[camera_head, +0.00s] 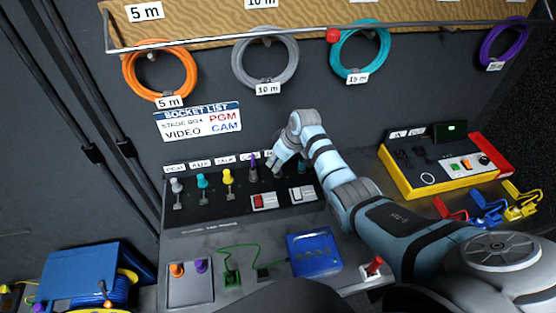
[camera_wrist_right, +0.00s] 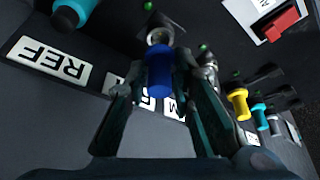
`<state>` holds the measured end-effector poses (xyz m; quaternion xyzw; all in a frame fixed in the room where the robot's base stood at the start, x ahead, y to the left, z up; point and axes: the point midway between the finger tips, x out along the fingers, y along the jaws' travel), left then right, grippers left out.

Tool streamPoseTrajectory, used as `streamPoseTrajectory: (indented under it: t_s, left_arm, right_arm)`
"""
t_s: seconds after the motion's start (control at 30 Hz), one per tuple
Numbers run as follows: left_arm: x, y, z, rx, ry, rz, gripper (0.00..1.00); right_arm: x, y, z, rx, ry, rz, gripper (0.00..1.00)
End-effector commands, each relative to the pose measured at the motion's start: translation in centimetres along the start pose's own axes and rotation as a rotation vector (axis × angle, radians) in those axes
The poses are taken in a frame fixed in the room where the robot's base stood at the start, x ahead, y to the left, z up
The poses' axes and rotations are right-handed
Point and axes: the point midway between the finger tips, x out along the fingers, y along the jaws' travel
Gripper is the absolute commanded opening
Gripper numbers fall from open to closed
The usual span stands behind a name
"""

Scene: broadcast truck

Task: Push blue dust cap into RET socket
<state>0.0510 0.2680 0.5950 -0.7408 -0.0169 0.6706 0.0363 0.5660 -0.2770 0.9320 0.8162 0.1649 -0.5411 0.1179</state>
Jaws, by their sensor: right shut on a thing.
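My right gripper (camera_wrist_right: 168,82) is shut on the blue dust cap (camera_wrist_right: 160,70), with a finger on either side of it. A round metal socket (camera_wrist_right: 160,36) on a dark square mount lies just beyond the cap's end, in line with it; I cannot tell whether they touch. No RET label is readable, and the labels behind the fingers are partly hidden. In the head view, my right gripper (camera_head: 280,160) is at the sloped socket panel (camera_head: 215,215), right of the purple plug; the cap is not clear there. My left gripper is not in view.
A teal cylinder (camera_wrist_right: 76,14) is near the REF label (camera_wrist_right: 48,62). Yellow (camera_wrist_right: 238,104) and teal caps stand along the row. Red (camera_head: 264,202) and white switches sit below the sockets. A blue box (camera_head: 314,252) and a yellow case (camera_head: 440,165) are on the desk.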

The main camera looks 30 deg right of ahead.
Motion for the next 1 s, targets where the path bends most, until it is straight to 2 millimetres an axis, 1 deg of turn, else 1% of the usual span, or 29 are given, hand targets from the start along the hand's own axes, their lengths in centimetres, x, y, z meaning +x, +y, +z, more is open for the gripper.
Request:
streamPoseTrajectory:
  t_s: [0.23,0.43,0.87,1.0]
  left_arm:
    - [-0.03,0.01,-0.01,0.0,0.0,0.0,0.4]
    - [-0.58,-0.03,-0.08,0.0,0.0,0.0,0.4]
    - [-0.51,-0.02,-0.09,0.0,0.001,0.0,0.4]
    - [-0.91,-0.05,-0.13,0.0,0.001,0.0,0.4]
  right_arm:
    - [-0.01,0.0,0.0,0.0,0.0,0.0,0.09]
    - [-0.11,0.03,-0.04,0.004,0.001,0.002,0.09]
    - [0.0,0.02,0.02,0.004,0.001,0.002,0.09]
    - [-0.1,0.0,0.02,0.005,0.0,0.001,0.09]
